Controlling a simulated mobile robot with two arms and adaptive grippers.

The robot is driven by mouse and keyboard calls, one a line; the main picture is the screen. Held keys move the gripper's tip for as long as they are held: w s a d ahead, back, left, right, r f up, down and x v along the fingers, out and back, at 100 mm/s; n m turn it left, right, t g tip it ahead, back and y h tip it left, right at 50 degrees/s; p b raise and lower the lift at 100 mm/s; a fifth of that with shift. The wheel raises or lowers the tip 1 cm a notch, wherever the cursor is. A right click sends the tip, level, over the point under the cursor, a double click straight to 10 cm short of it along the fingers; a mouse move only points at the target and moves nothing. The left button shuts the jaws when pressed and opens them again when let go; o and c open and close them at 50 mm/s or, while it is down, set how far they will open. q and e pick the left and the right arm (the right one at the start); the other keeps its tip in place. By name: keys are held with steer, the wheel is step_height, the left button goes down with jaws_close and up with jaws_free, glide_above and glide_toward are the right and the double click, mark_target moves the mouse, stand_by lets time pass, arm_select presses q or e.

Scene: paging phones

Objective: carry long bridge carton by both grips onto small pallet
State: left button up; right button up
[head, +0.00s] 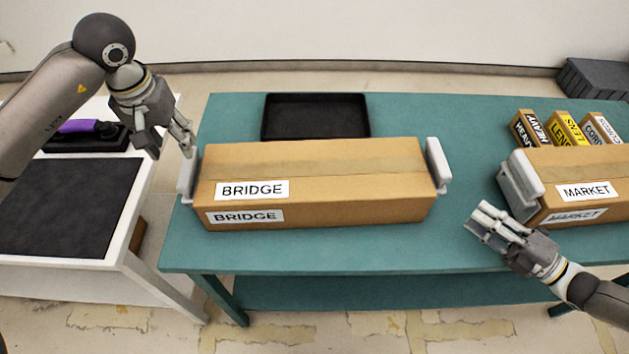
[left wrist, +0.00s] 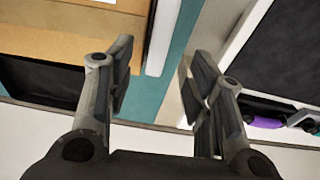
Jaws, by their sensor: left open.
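The long bridge carton (head: 325,180) is a brown box with BRIDGE labels, lying on the teal table (head: 330,250). It has a pale grip at its left end (head: 187,172) and another at its right end (head: 438,165). My left gripper (head: 170,146) is open and empty, just above and beside the left grip. I cannot make out a small pallet.
A MARKET carton (head: 590,165) with a pale grip stands close to my right gripper. Several small labelled boxes (head: 565,128) are behind it. A black tray (head: 315,115) lies behind the bridge carton. A white table (head: 125,255) with a dark mat (head: 70,205) is at left.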

mark_target(186, 165)
arm_select(q)
steer(key=f, duration=0.5)
steer(key=w+f, duration=0.1)
steer(key=f, duration=0.2)
arm_select(e)
steer(key=x, duration=0.8)
arm_select(q)
steer(key=shift+c, duration=0.5)
arm_select(e)
steer(key=shift+c, duration=0.4)
arm_select(q)
steer(key=c, duration=0.5)
arm_select(e)
jaws_close()
arm_select(q)
jaws_close()
steer(key=shift+w+r, duration=0.1)
arm_select(e)
steer(key=shift+r, duration=0.1)
